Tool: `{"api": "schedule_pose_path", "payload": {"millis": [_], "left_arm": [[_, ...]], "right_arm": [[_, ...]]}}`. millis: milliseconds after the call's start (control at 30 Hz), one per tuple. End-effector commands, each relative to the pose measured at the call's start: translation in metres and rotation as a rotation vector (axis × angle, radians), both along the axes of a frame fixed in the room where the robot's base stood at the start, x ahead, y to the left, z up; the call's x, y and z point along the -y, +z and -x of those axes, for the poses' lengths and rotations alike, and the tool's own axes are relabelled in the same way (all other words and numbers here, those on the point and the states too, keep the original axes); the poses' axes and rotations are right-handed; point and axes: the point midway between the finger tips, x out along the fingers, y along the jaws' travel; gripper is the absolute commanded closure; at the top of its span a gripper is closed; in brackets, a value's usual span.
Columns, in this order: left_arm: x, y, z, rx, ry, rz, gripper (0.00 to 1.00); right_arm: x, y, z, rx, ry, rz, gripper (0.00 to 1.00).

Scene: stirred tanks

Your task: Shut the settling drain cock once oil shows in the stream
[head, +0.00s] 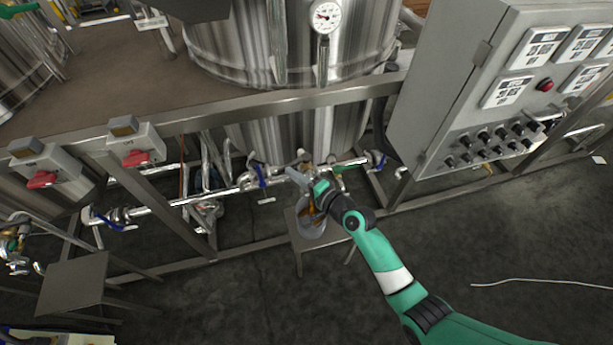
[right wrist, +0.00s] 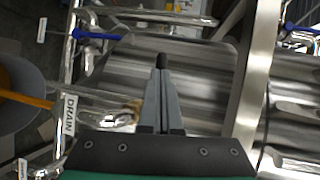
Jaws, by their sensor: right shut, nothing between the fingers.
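My right gripper (head: 298,178) reaches in from the lower right to the pipework under the middle tank. In the right wrist view its fingers (right wrist: 162,68) are shut and empty. A tag reading DRAIN (right wrist: 69,115) hangs to the left of the fingers, next to a shiny pipe fitting (right wrist: 108,121). The drain cock's handle and its position cannot be made out. An amber stream (right wrist: 28,99) shows over a grey bucket (right wrist: 38,82). In the head view the bucket (head: 311,229) stands on a small stand below my gripper, partly hidden by it. My left gripper is not in view.
Blue valve handles sit left (head: 261,176) and right (head: 380,160) of my gripper on the pipe run. A frame rail (head: 270,103) crosses above. A control cabinet (head: 450,90) stands at right. The floor at lower right is mostly clear, with a pale hose (head: 540,283).

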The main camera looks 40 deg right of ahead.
Motion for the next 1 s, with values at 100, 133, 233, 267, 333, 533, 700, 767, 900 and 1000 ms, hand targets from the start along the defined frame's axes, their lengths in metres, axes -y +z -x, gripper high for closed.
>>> {"api": "schedule_pose_path", "payload": {"millis": [100,133,233,267,333,533,700,767,900,1000], "left_arm": [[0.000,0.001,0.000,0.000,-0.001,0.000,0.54],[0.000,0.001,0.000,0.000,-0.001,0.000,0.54],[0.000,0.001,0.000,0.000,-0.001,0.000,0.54],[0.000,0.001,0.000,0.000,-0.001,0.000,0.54],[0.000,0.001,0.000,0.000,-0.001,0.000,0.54],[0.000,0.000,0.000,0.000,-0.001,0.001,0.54],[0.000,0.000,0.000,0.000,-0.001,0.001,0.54],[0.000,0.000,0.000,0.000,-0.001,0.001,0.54],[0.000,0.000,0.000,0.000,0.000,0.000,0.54],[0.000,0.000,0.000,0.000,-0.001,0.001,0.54]], "right_arm": [[-0.002,0.000,-0.007,0.000,0.001,0.000,1.00],[-0.003,0.000,-0.008,0.000,0.000,0.000,1.00],[-0.004,0.001,-0.013,0.001,0.000,0.001,1.00],[-0.004,0.000,-0.014,0.001,0.000,0.001,1.00],[-0.005,0.000,-0.016,0.000,0.001,0.001,1.00],[-0.005,0.000,-0.021,0.001,0.000,0.001,1.00],[-0.005,0.000,-0.023,0.000,0.000,0.001,1.00],[-0.005,0.000,-0.023,0.000,0.000,0.001,1.00],[-0.005,0.000,-0.023,0.000,0.000,0.001,1.00],[-0.005,0.000,-0.023,0.000,0.000,0.001,1.00]]}}
